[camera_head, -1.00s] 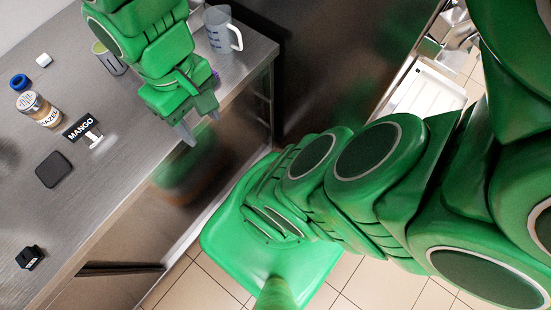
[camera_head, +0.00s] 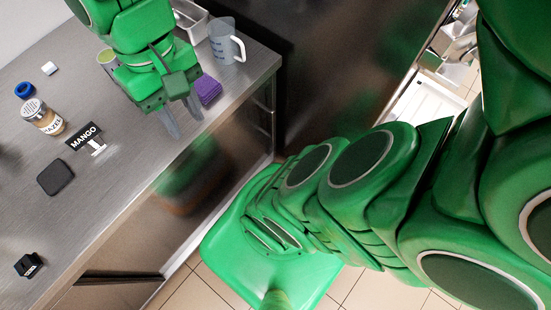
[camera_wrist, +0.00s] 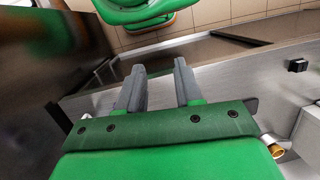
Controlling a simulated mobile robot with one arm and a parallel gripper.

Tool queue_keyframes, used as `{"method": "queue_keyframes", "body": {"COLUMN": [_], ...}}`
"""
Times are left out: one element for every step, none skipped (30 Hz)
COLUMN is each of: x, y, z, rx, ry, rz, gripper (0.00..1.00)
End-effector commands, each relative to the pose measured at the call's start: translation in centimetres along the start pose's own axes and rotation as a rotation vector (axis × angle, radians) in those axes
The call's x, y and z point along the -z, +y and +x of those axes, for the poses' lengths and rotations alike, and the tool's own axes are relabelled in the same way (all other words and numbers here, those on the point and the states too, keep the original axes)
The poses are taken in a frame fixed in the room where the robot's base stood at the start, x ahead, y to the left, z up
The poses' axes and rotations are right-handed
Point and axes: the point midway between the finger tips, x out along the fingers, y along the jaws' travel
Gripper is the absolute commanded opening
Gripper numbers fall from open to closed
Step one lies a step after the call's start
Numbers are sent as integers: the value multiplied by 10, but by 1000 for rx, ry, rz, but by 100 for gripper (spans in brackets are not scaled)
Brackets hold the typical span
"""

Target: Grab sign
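A black sign (camera_head: 84,137) with white "MANGO" lettering stands on a small white base on the steel counter, left of my gripper in the head view. A smaller black sign-like block (camera_head: 28,265) with unreadable white marks sits at the counter's lower left. A black block also shows at the right of the wrist view (camera_wrist: 298,65). My gripper (camera_head: 184,122) is near the counter's front edge, apart from the MANGO sign. In the wrist view my gripper (camera_wrist: 160,83) has its two grey fingers apart with nothing between them.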

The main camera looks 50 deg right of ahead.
Motion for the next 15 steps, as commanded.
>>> {"method": "queue_keyframes", "body": {"x": [6, 9, 13, 16, 19, 23, 27, 31, 36, 40, 45, 52, 57, 62, 69], "y": [6, 3, -2, -5, -9, -14, -18, -22, -29, -34, -40, -46, -51, -56, -63], "z": [1, 1, 1, 1, 0, 0, 0, 0, -1, -1, -2, -2, -2, -3, -5], "rx": [-10, 2, 19, 32, 48, 68, 84, 104, 132, 153, 176, 204, 227, 250, 280], "ry": [-9, -11, -15, -18, -23, -30, -36, -43, -54, -63, -74, -91, -104, -117, -133], "rz": [57, 70, 90, 104, 122, 145, 164, 186, 216, 239, 265, 302, 330, 357, 396], "gripper": [35, 35, 35, 35, 35, 35, 35, 35, 35, 35, 35, 35, 35, 35, 35]}}
